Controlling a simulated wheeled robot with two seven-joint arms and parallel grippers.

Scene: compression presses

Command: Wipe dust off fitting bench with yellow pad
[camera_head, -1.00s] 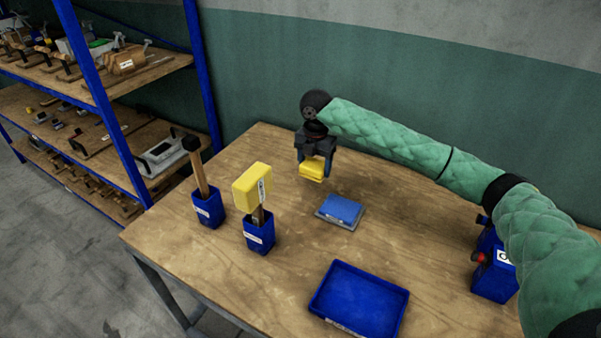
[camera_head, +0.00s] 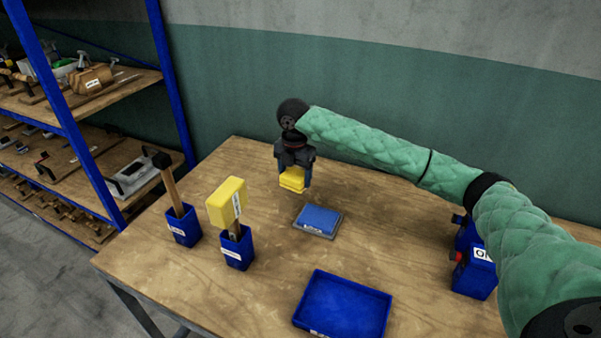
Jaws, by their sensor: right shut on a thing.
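My right gripper (camera_head: 293,172) is shut on the yellow pad (camera_head: 292,180). It holds the pad over the back left part of the wooden fitting bench (camera_head: 390,240); whether the pad touches the bench top is hard to tell. A blue pad (camera_head: 318,221) on a grey plate lies on the bench just in front of the gripper. Faint darker patches show on the wood, but I cannot tell dust from grain. My left gripper is not in view.
A hammer (camera_head: 174,190) and a yellow-headed mallet (camera_head: 227,203) stand in blue holders at the left. An empty blue tray (camera_head: 343,306) lies at the front. A blue control box (camera_head: 474,265) stands at the right, near my arm. A shelf rack (camera_head: 170,80) is at the left.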

